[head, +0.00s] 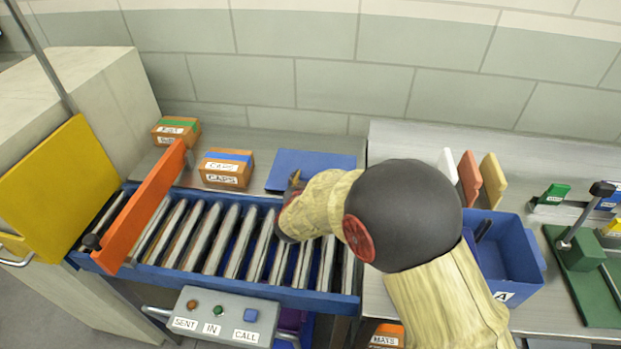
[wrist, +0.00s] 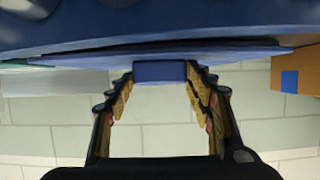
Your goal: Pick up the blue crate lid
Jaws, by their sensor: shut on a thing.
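The blue crate lid (head: 318,162) is a flat panel at the back of the steel counter, behind the roller conveyor. In the wrist view its thin edge (wrist: 215,54) runs across the picture, with a blue block-like grip (wrist: 160,71) on it. My gripper (wrist: 160,84) is shut on that grip, one finger on each side. In the head view my gripper (head: 296,181) is at the lid's near edge, mostly hidden by my arm. I cannot tell whether the lid touches the counter.
A roller conveyor (head: 215,240) with an orange barrier (head: 145,207) lies in front. Small cartons (head: 226,168) stand left of the lid. A blue open crate (head: 515,262) marked A stands on the right. Upright panels (head: 469,178) stand behind it. A control box (head: 222,318) is at the front.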

